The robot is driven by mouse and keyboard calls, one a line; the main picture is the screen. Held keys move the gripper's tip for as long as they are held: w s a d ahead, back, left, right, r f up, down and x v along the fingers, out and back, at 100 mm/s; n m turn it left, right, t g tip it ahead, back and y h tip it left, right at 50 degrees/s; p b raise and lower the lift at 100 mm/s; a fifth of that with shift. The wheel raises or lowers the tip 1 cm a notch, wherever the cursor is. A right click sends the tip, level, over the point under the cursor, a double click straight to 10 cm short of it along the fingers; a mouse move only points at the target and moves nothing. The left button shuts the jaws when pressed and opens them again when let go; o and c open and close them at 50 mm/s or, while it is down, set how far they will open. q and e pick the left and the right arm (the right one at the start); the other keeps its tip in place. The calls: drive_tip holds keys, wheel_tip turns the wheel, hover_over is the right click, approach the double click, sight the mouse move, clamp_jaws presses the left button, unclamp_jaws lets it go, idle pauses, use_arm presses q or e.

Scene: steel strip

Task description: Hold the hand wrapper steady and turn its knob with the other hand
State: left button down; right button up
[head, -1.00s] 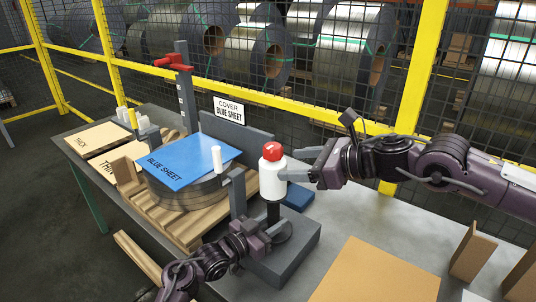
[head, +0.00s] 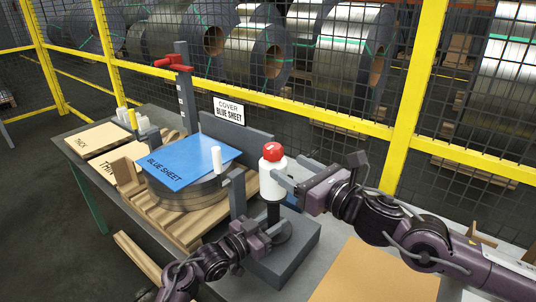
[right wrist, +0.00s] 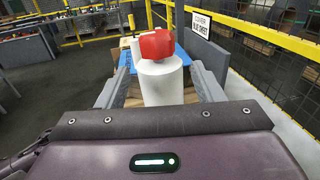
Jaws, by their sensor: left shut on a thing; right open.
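The hand wrapper is a white cylinder (head: 271,184) with a red knob (head: 273,152) on top, upright on a dark post above a grey block base (head: 283,262). In the right wrist view the white cylinder (right wrist: 161,82) and red knob (right wrist: 157,45) stand between my open fingers. My right gripper (head: 285,175) is at the cylinder's right side, below the knob; contact is not clear. My left gripper (head: 270,232) is shut on the dark post (head: 273,213) below the cylinder, and its fingers hide part of the post.
A blue sheet (head: 185,164) lies on a steel coil (head: 188,193) on a wooden pallet, left of the wrapper. A "COVER BLUE SHEET" sign (head: 229,111) stands behind. A brown board (head: 375,275) lies front right. Yellow fencing (head: 330,118) runs behind the table.

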sight(269, 154)
drive_tip(key=x, duration=0.8)
drive_tip(key=shift+w+a, duration=0.15)
drive_tip(key=shift+a, duration=0.05)
drive_tip(key=c, duration=0.5)
drive_tip(key=o, duration=0.5)
drive_tip(key=shift+d, duration=0.1)
drive_tip(key=v, duration=1.1)
drive_tip(key=shift+s+d, duration=0.3)
